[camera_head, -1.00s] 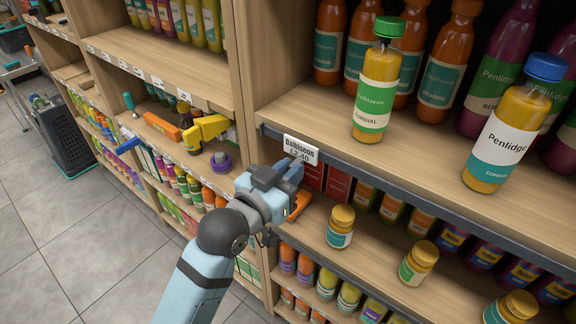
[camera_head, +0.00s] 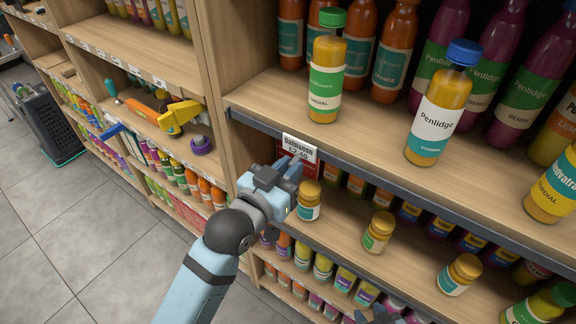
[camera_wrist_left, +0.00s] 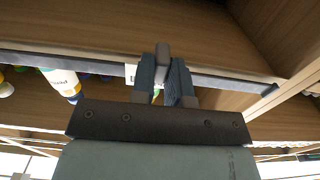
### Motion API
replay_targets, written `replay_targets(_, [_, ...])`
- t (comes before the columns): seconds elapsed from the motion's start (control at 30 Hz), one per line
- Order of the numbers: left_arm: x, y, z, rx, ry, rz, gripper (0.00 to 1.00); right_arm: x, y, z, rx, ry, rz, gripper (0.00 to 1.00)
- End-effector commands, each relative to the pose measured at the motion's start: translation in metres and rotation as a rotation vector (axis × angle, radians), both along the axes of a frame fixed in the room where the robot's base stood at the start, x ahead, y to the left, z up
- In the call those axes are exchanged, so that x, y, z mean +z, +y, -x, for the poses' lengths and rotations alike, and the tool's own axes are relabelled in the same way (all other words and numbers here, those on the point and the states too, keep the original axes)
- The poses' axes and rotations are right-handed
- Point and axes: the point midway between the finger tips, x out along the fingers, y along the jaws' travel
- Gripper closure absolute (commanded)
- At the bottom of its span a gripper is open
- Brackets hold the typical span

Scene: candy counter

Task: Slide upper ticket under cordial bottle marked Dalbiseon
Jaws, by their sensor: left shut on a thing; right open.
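The white ticket (camera_head: 300,148) reads Dalbiseon £2.40. My left gripper (camera_head: 290,172) is shut on it and holds it upright at the grey edge rail of the upper shelf. A sliver of the ticket (camera_wrist_left: 130,72) shows beside the left fingers (camera_wrist_left: 162,85) in the left wrist view. Whether it touches the rail is unclear. The green-capped yellow cordial bottle (camera_head: 326,75) stands on that shelf, just above and slightly right of the ticket; its small label appears to read Dalbiseon. My right gripper (camera_head: 378,314) is partly visible at the bottom edge, open.
Small gold-capped jars (camera_head: 378,232) stand on the shelf below. A wooden upright (camera_head: 215,90) is at the left.

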Motion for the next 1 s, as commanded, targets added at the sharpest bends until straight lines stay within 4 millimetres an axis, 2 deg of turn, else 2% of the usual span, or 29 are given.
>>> replay_targets(0.07, [-0.001, 0.0, 0.0, 0.0, 0.0, 0.0, 1.0, 0.0, 0.0, 0.0, 0.0, 0.0, 0.0, 0.57])
replay_targets(0.1, [-0.001, 0.0, 0.0, 0.0, 0.0, 0.0, 0.76, 0.0, 0.0, 0.0, 0.001, 0.0, -0.001, 0.57])
replay_targets(0.17, [-0.001, 0.0, 0.0, 0.001, 0.0, 0.0, 0.62, 0.0, 0.0, 0.0, 0.001, -0.001, -0.001, 0.57])
replay_targets(0.2, [-0.001, 0.0, 0.0, 0.0, 0.0, 0.0, 0.6, 0.001, 0.001, 0.0, 0.001, -0.001, -0.001, 0.57])
replay_targets(0.57, [-0.001, 0.005, 0.006, 0.001, -0.001, -0.001, 0.6, 0.005, 0.001, -0.002, 0.0, -0.008, -0.004, 0.57])
replay_targets(0.67, [-0.002, 0.014, 0.018, 0.001, 0.0, -0.001, 0.6, 0.003, 0.001, -0.002, 0.0, -0.008, -0.004, 0.57])
replay_targets(1.0, [-0.003, 0.059, 0.081, 0.0, 0.001, -0.002, 0.6, -0.008, 0.001, -0.001, 0.0, 0.0, -0.004, 0.57])
